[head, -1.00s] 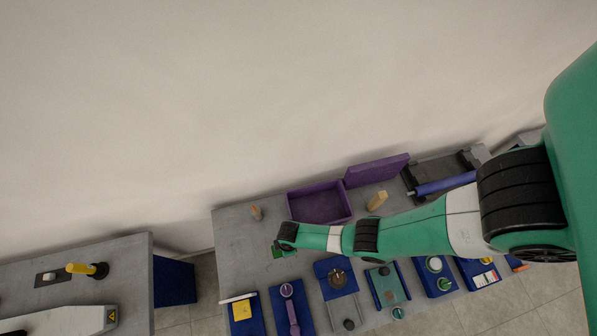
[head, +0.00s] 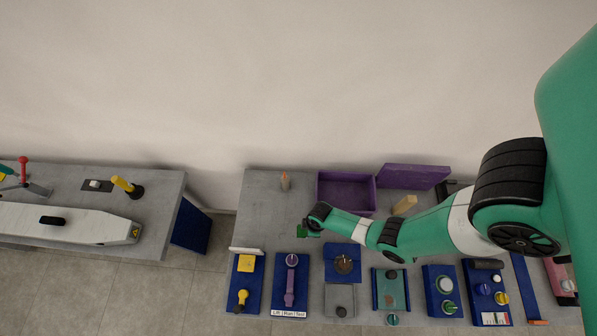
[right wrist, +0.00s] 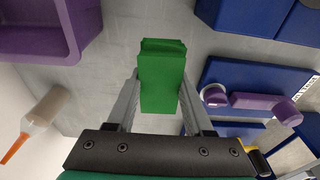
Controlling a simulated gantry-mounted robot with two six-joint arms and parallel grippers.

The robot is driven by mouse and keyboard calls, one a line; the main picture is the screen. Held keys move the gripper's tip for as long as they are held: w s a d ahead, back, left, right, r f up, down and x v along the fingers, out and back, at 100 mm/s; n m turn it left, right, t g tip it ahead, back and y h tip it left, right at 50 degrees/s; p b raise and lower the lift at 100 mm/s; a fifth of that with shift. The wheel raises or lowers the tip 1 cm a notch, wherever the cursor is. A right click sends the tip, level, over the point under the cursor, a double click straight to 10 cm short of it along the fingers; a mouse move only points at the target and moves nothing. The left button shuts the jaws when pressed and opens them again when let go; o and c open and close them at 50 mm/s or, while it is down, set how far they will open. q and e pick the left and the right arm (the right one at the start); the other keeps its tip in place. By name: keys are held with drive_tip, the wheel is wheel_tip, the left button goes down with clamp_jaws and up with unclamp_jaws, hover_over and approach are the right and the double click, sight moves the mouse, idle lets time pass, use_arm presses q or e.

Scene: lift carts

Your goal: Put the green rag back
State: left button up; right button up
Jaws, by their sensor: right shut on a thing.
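The green rag, a folded green block (right wrist: 162,70), is held between the two grey fingers of my right gripper (right wrist: 162,95) in the right wrist view. In the head view the rag is a small green patch (head: 303,231) at the end of my right gripper (head: 310,226). They are over the grey bench, left of its middle. Whether the rag touches the bench is hard to tell. My left gripper is not in view.
An open purple box (head: 346,194) stands behind my right gripper, its lid (head: 414,177) beside it. Blue panels (head: 291,283) with knobs line the bench front. Bare bench lies left of the gripper.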

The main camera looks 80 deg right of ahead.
drive_tip(key=shift+f, duration=0.65)
drive_tip(key=shift+d+r, duration=0.1)
drive_tip(key=shift+f+b, duration=0.25)
drive_tip(key=shift+b, duration=0.05)
wheel_tip(320, 180, down, 4)
drive_tip(key=b, duration=0.3)
drive_tip(key=shift+s+b, duration=0.1)
drive_tip(key=shift+b, duration=0.25)
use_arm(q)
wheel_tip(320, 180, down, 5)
use_arm(e)
drive_tip(key=shift+r, duration=0.3)
drive_tip(key=shift+f, duration=0.2)
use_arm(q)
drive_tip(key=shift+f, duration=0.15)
use_arm(e)
drive_tip(key=o, duration=1.2)
drive_tip(key=shift+r, duration=0.1)
